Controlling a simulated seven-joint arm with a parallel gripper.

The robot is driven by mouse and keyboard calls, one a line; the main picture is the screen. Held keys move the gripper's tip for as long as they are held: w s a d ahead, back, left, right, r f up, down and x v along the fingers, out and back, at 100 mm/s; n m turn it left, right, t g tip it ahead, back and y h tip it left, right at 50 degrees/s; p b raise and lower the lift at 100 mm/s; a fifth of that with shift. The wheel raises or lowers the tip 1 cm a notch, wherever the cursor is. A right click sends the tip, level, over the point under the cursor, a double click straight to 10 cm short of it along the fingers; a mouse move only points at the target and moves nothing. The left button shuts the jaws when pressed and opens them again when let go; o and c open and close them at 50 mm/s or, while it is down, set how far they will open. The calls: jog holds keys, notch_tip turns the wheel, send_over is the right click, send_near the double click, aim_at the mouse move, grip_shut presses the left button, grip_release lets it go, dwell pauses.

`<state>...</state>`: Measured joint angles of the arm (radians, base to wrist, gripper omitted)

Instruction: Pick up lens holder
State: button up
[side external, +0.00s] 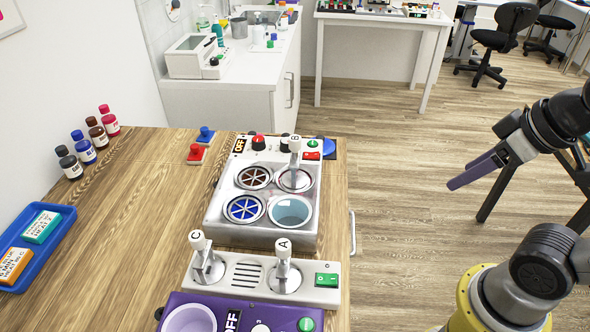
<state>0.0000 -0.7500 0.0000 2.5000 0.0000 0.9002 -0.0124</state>
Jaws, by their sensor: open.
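I cannot tell for sure which thing is the lens holder; nothing in view is clearly one. My gripper (462,180) is at the right, over the floor side of the wooden table (130,230), with its purple fingers pointing down and left. It is open, apart from everything on the table, and nothing shows between its fingers. A grey-white panel (215,222) with several round openings stands on the table. A small red-based piece (196,154) and a small blue-knobbed piece (205,134) stand left of its far end.
A lever panel (247,276) and a purple unit (180,304) stand at the near edge. A blue tray (62,226) with two boxes lies at the left, with several bottles (83,147) behind it. The left middle of the table is clear.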

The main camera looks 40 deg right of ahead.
jog(key=w+a+r+n+g, duration=0.2)
jog(key=w+a+r+n, duration=0.1)
jog(key=w+r+n, duration=1.05)
jog(key=n+g, duration=0.3)
jog(key=g, duration=0.1)
send_over(295, 138)
notch_tip(295, 138, down, 5)
jog(key=f, duration=0.7)
jog(key=shift+d+f, duration=0.2)
jog(key=shift+f, duration=0.2)
jog(key=shift+a+f, duration=0.15)
jog(key=shift+f, duration=2.75)
